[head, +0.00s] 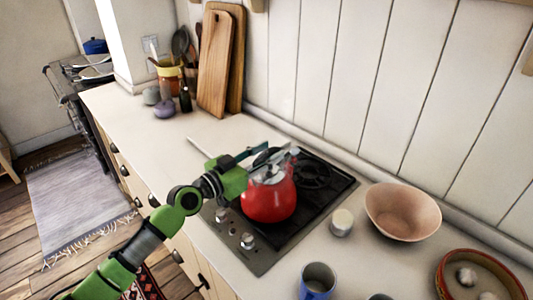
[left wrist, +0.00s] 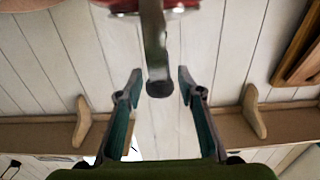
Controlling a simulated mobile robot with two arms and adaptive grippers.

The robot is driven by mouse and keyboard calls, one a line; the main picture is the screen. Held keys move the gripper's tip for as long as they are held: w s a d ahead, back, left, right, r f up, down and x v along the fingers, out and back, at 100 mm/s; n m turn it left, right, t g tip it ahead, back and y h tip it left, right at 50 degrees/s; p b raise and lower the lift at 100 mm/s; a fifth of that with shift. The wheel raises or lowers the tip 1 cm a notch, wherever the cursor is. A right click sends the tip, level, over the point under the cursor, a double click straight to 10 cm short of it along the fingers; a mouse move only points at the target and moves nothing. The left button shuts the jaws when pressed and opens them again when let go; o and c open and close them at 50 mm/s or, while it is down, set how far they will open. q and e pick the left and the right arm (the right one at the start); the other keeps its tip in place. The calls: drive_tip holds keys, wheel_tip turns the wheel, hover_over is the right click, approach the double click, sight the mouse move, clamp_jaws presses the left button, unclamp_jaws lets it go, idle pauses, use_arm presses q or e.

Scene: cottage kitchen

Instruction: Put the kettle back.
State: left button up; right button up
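The red kettle (head: 268,203) appears to stand on the black hob (head: 325,202), toward its front; its contact with the hob is hidden. My left gripper (head: 280,156) reaches over the kettle's top from the left, at the handle. In the left wrist view, the kettle's red body (left wrist: 178,8) shows at the top edge, and its dark handle runs down between the two fingers of my left gripper (left wrist: 158,74). The fingers are apart, with a visible gap on each side of the handle. The kettle's upper part is partly covered by the gripper in the head view. My right gripper is not in view.
A white cup-like jar (head: 342,222), a pink bowl (head: 403,212), a blue mug (head: 318,281) and a red-rimmed dish (head: 481,279) stand right of the hob. Cutting boards (head: 215,65) lean on the wall. The counter (head: 215,130) left of the hob is mostly clear.

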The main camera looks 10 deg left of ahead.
use_arm(q)
drive_tip(key=shift+s+a, duration=0.1)
drive_tip(key=shift+a, duration=0.05)
drive_tip(key=b+v, duration=0.4)
drive_tip(key=v, duration=0.7)
drive_tip(key=shift+s+r, duration=0.15)
drive_tip(key=shift+s, duration=0.15)
drive_tip(key=shift+a, duration=0.15)
